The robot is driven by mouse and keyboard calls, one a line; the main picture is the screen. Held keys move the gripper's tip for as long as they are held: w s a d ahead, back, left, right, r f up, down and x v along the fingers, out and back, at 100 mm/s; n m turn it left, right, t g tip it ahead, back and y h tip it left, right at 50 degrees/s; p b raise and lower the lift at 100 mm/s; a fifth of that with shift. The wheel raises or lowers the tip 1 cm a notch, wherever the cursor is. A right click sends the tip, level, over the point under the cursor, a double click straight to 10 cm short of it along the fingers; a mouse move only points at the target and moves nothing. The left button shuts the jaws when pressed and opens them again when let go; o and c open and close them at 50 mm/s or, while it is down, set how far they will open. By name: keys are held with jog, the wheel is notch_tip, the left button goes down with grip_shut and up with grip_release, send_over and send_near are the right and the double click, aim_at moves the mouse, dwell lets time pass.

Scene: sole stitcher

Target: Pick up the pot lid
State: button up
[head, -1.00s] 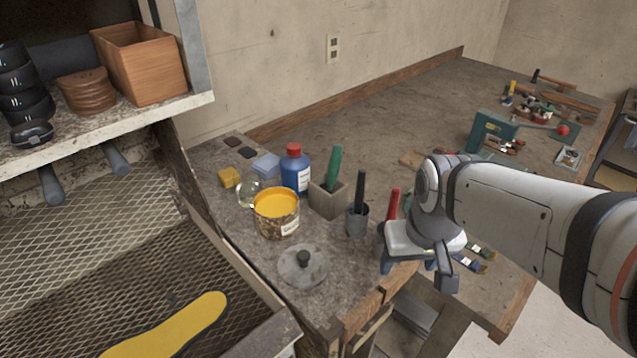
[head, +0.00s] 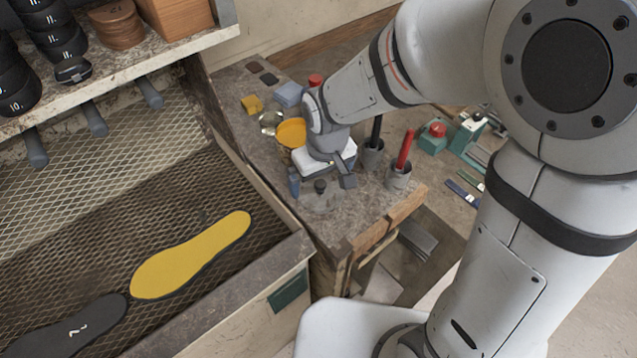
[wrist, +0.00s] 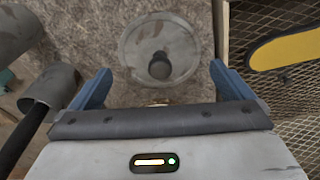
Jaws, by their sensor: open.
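The pot lid (head: 316,204) is a round grey disc with a dark knob, lying flat on the bench near its front left edge. In the wrist view the lid (wrist: 150,38) lies ahead of my gripper (wrist: 161,73), with the knob roughly centred between the two blue fingers. My gripper (head: 320,183) is open and empty, above the lid in the head view, and hides part of it. The remaining height between fingers and knob is hard to tell. The yellow-filled pot (head: 291,133) stands just behind my gripper, partly hidden.
Cups holding a black-handled tool (head: 373,152) and a red-handled tool (head: 398,177) stand right of my gripper. A blue bottle with a red cap (head: 315,80) is mostly hidden behind my arm. A mesh tray with a yellow sole (head: 185,262) lies left of the bench.

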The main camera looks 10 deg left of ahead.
jog(key=shift+w+a+f, duration=0.1)
jog(key=shift+f, duration=1.2)
jog(key=shift+c, duration=0.2)
jog(key=c, duration=0.6)
jog(key=shift+r, duration=0.15)
